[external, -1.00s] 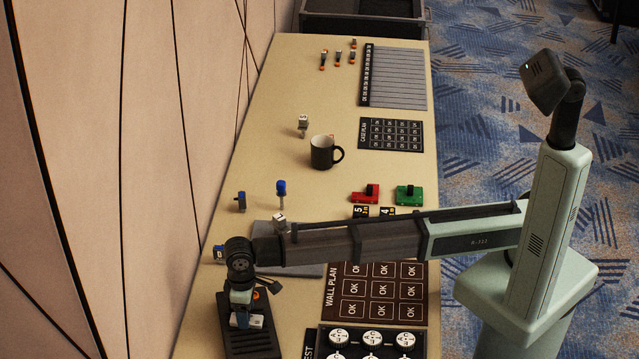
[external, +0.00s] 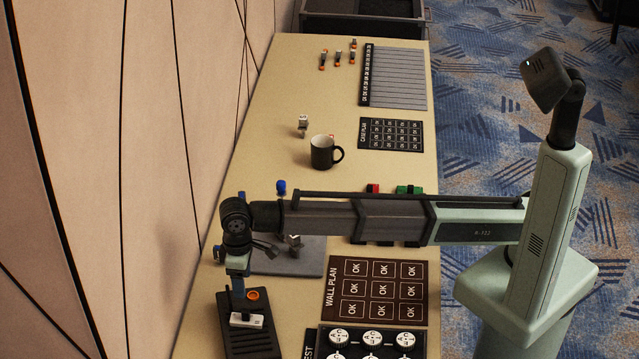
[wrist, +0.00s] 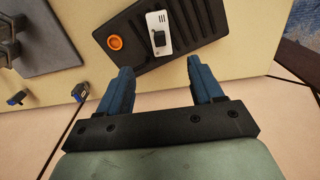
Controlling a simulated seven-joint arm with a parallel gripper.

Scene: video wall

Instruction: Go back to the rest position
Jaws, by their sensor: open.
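My gripper (wrist: 161,95) is open and empty, with its two blue fingers apart in the wrist view. In the external view my gripper (external: 238,296) points down above a black ribbed tray (external: 254,347) at the front left of the table. A white plate-like piece with a black knob (external: 247,320) lies on the tray. The white piece also shows in the wrist view (wrist: 164,20), beyond the fingers and apart from them. An orange ring (external: 253,295) sits on the tray beside it.
My arm stretches over the table (external: 270,110), partly hiding the red and green blocks. A black mug (external: 322,153), a grey mat (external: 309,264), a wall plan board (external: 334,292) and a case plan board (external: 364,134) are on the table. The panelled wall (external: 100,150) stands close on the left.

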